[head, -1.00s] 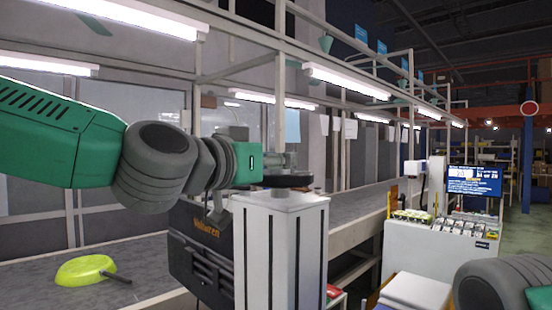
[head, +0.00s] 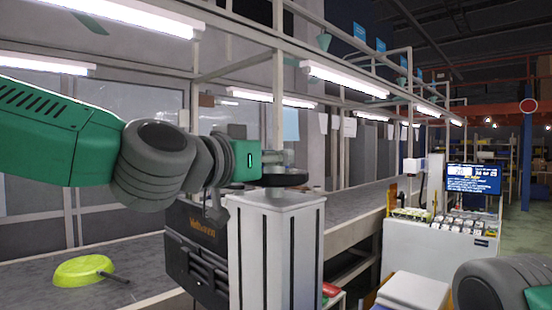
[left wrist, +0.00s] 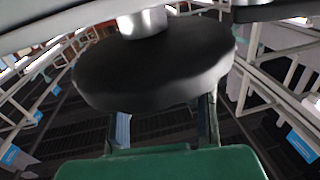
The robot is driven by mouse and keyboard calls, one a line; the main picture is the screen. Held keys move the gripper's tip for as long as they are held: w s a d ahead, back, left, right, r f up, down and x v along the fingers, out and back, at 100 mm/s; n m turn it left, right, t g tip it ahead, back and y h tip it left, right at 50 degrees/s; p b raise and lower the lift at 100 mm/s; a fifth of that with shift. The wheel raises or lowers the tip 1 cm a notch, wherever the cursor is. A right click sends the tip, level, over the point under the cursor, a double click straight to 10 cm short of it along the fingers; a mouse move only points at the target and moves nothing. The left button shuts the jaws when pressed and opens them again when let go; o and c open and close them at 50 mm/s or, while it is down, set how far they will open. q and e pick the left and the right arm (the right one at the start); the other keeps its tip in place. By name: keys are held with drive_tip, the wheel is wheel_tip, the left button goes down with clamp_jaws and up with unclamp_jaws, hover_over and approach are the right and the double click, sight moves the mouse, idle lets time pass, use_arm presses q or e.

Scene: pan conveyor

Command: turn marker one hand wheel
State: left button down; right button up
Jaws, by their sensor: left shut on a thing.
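The hand wheel is a thick black disc (head: 285,179), seen nearly edge-on above the pale grey column's top in the head view. In the left wrist view the black wheel (left wrist: 150,70) fills the upper middle, with a shiny metal hub on it. My left gripper (head: 272,164) reaches in from the left and is shut on the wheel. In the left wrist view its two fingers run up to the wheel, and the wheel hides their ends. My right arm shows only partly at the lower right of the head view; its gripper is out of view.
A dark lettered marker unit (head: 197,245) stands left of the pale column (head: 275,250). A lime green pan (head: 84,270) lies on the conveyor (head: 140,258) at left. A white console (head: 436,255) with a blue screen (head: 473,180) stands at right. Metal frame posts rise behind.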

use_arm(q)
drive_tip(key=shift+f, duration=0.3)
drive_tip(key=c, duration=1.2)
unclamp_jaws()
drive_tip(key=shift+r, duration=0.1)
drive_tip(key=shift+s+a+r, duration=0.1)
drive_tip(key=shift+a, duration=0.05)
drive_tip(key=v, duration=1.1)
drive_tip(key=shift+s+a, duration=0.2)
drive_tip(key=shift+a, duration=0.2)
drive_tip(key=shift+d, duration=0.1)
